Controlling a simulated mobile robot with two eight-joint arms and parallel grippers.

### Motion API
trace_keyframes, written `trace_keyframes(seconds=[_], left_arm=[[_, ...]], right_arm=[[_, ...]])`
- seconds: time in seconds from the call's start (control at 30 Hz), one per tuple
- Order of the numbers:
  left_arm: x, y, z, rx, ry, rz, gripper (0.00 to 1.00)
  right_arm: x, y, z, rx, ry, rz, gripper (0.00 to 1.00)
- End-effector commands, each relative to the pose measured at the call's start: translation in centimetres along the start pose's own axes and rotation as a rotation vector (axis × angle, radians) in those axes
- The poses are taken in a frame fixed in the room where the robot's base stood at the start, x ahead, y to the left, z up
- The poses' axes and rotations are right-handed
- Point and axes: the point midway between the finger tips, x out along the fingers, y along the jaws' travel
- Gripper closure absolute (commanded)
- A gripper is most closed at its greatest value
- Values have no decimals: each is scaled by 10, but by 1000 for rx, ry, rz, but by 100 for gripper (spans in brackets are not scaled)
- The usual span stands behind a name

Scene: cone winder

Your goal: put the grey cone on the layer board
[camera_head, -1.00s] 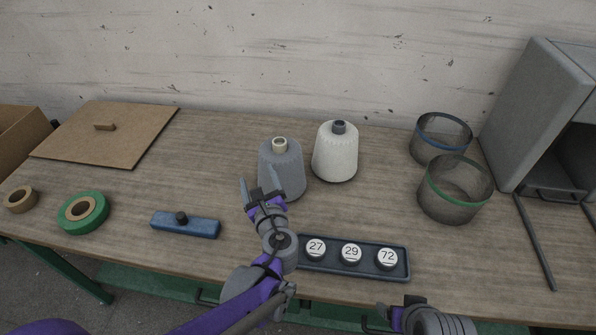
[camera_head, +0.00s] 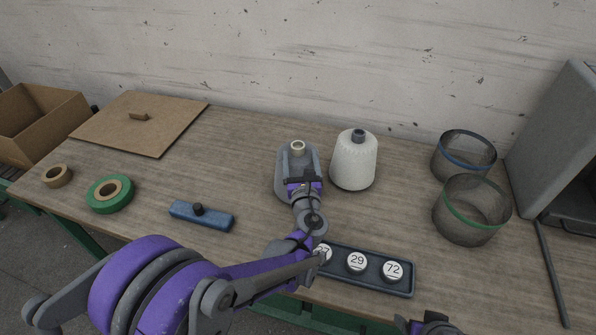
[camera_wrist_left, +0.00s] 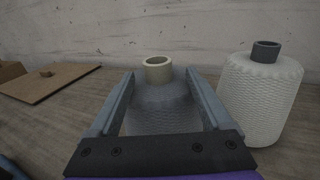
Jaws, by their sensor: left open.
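The grey cone (camera_head: 298,156) stands upright on the table, with a cream tube end on top. My left gripper (camera_head: 299,165) is open, and its fingers reach along both sides of the grey cone. In the left wrist view the grey cone (camera_wrist_left: 160,100) sits between the two fingers; I cannot tell whether they touch it. My right gripper (camera_head: 425,326) shows only partly at the bottom edge.
A white cone (camera_head: 353,164) stands just right of the grey cone. A dark tray (camera_head: 375,282) with numbered discs lies in front. Tape rolls (camera_head: 110,194), a blue bar (camera_head: 201,216) and a cardboard box (camera_head: 40,125) are left. Two mesh rings (camera_head: 472,210) stand right.

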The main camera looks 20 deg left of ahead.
Motion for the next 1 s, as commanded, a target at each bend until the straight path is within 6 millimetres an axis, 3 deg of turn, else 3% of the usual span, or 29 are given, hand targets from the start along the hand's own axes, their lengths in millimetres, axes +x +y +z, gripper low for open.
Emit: trace_keyframes(seconds=[0.23, 0.53, 1.0], left_arm=[[37, 3, 6, -1, -2, 3, 17], [42, 3, 4, -1, 0, 1, 17], [41, 3, 4, -1, 0, 1, 100]], right_arm=[[-10, 0, -11, 0, 10, 0, 22], [-10, 0, -11, 0, 10, 0, 22], [-10, 0, -11, 0, 10, 0, 22]])
